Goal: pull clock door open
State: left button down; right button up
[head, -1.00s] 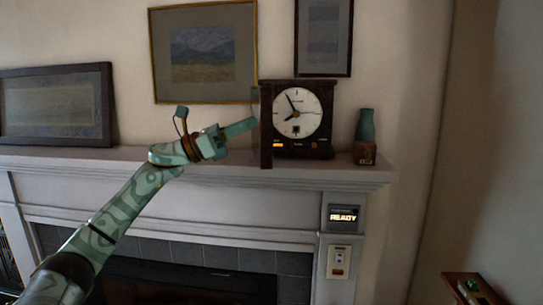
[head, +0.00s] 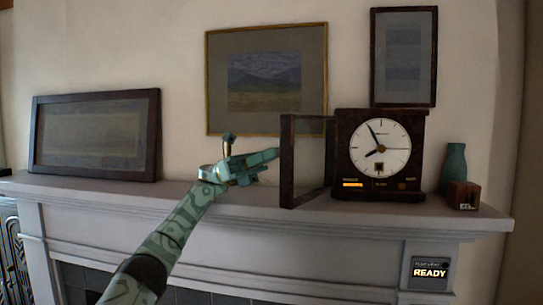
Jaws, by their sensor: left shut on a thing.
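The dark wooden clock (head: 418,150) with a white dial stands upright on the mantel. Its framed glass door (head: 288,175) is swung out to the left of the dial and stands well open. The dial is uncovered. My left gripper (head: 276,154) is at the outer left edge of the door, with its fingers shut on that edge. The exact contact at the fingertips is small and hard to make out. My right gripper is not in view.
The mantel (head: 250,205) runs across the view. A teal vase (head: 455,168) and a small brown box (head: 463,195) stand right of the clock. A framed picture (head: 95,135) leans on the left. Two more frames hang above. A READY display (head: 430,273) is below.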

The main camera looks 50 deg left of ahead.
pick_arm(q)
jog(key=shift+a, duration=0.25)
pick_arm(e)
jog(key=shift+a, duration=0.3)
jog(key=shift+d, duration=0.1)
pick_arm(q)
jog(key=c, duration=1.4)
grip_release()
jog(key=shift+w+d, duration=0.1)
